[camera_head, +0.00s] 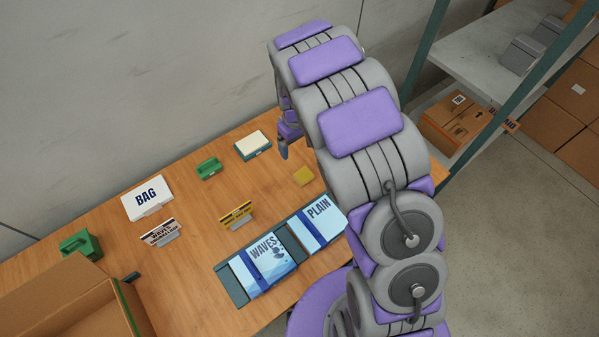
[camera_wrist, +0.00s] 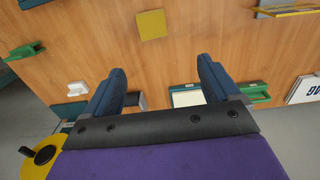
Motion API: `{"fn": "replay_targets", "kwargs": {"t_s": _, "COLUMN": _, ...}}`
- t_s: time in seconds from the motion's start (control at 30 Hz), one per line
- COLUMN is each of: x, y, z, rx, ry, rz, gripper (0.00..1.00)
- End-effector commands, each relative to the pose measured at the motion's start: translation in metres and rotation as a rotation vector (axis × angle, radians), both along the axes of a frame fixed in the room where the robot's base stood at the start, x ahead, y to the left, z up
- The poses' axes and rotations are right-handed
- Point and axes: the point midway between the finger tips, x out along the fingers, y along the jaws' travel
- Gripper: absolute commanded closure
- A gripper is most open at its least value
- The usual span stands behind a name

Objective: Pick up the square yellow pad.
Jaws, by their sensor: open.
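The square yellow pad (camera_head: 303,176) lies flat on the wooden table, just left of my arm in the head view. In the wrist view the pad (camera_wrist: 152,25) shows near the top, beyond the fingertips and apart from them. My gripper (camera_wrist: 161,70) is open, its two blue fingers spread wide with nothing held between them. In the head view my gripper (camera_head: 284,150) hangs above the table, up and left of the pad, partly hidden behind my arm.
A cream pad on a teal base (camera_head: 253,145) and a green block (camera_head: 209,169) lie near the pad. Bare wood surrounds the pad.

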Motion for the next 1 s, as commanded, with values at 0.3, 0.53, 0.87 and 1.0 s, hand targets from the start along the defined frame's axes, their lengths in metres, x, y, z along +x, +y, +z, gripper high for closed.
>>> {"fn": "replay_targets", "kwargs": {"t_s": 0.3, "x": -0.001, "y": -0.019, "z": -0.057, "rx": 0.016, "ry": 0.008, "rz": -0.007, "gripper": 0.11}}
{"fn": "replay_targets", "kwargs": {"t_s": 0.53, "x": -0.001, "y": -0.009, "z": -0.102, "rx": 0.007, "ry": 0.008, "rz": -0.005, "gripper": 0.11}}
{"fn": "replay_targets", "kwargs": {"t_s": 0.87, "x": 0.001, "y": -0.009, "z": -0.127, "rx": 0.007, "ry": 0.002, "rz": -0.005, "gripper": 0.11}}
{"fn": "replay_targets", "kwargs": {"t_s": 1.0, "x": 0.001, "y": -0.014, "z": -0.148, "rx": 0.013, "ry": 0.005, "rz": -0.007, "gripper": 0.11}}
